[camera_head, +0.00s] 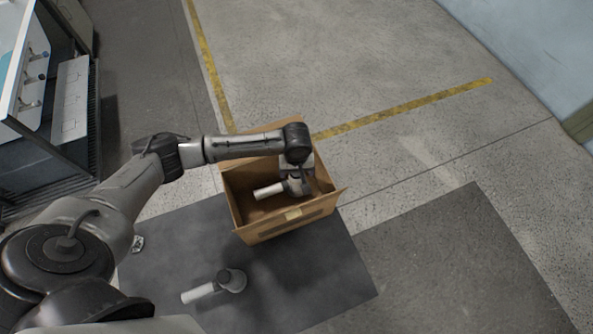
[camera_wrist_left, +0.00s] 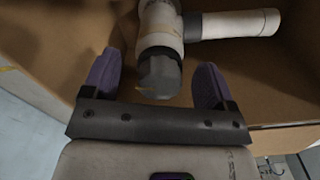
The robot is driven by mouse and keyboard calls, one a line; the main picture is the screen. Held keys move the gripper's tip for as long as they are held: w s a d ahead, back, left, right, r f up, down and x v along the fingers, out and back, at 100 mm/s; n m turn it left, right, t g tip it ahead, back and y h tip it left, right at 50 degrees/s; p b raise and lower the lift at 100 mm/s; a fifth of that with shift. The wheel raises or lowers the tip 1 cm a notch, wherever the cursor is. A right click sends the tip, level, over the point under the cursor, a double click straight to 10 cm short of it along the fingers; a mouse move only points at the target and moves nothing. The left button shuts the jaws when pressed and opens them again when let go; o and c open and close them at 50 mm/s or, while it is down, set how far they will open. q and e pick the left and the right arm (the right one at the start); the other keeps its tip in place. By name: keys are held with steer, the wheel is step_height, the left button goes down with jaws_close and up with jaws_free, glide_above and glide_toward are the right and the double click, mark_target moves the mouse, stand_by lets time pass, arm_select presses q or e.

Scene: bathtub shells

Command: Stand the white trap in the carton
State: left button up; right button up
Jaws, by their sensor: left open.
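The open cardboard carton (camera_head: 286,226) stands on the dark mat, and its brown inside fills much of the left wrist view (camera_wrist_left: 60,50). A white trap (camera_head: 268,191) with a dark grey end is inside it, its white side pipe pointing left. In the left wrist view the trap (camera_wrist_left: 161,28) has its grey end between the two purple fingers. My left gripper (camera_head: 299,186) reaches down into the carton. Its fingers (camera_wrist_left: 158,66) are open, with a gap on each side of the trap. Whether the trap rests on the carton floor is unclear. My right gripper is out of view.
A second white trap with a grey end (camera_head: 204,291) lies on the dark mat (camera_head: 345,285) in front of the carton. A bench or rack (camera_head: 50,110) stands at the left. The floor right of the carton is clear.

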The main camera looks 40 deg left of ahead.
arm_select(q)
step_height(320, 180, up, 11)
steer(key=shift+f, duration=0.1)
stand_by(0.3)
